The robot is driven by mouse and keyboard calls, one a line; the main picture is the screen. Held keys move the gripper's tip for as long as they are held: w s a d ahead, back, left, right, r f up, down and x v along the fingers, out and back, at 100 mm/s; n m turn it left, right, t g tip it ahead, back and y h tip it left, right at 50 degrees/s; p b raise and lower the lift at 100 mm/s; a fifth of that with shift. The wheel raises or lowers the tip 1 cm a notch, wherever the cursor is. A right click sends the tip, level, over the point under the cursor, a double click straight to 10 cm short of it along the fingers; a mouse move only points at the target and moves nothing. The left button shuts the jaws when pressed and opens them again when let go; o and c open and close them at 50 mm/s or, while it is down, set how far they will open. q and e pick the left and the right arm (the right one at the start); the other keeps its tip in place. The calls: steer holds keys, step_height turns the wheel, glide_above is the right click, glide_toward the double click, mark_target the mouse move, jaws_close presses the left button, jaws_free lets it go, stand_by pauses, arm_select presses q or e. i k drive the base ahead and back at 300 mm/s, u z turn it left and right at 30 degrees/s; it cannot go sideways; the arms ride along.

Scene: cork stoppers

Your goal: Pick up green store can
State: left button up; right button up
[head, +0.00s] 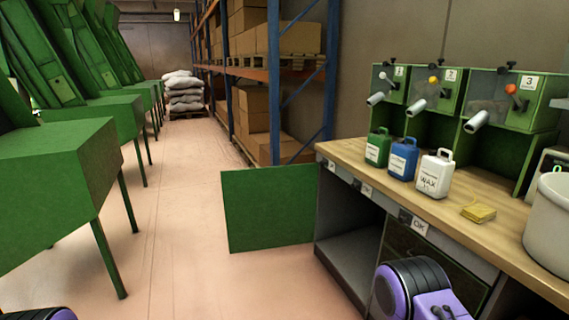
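The green store can (377,147) stands upright on the wooden counter (480,226) at the right of the head view. It has a handle on top and a pale label on its front. It is the leftmost of three cans, beside a blue can (402,160). Purple and black parts of my arms show at the bottom edge, the right one in front of the cabinet below the counter. No fingertips of either gripper show. Nothing is touching the green can.
Green dispensers (505,98) stand behind. An open green door (270,208) juts into the floor. The aisle (180,200) left of it is clear.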

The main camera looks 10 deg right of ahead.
mark_target(378, 145)
steer(key=i, duration=2.9)
steer(key=z, duration=2.9)
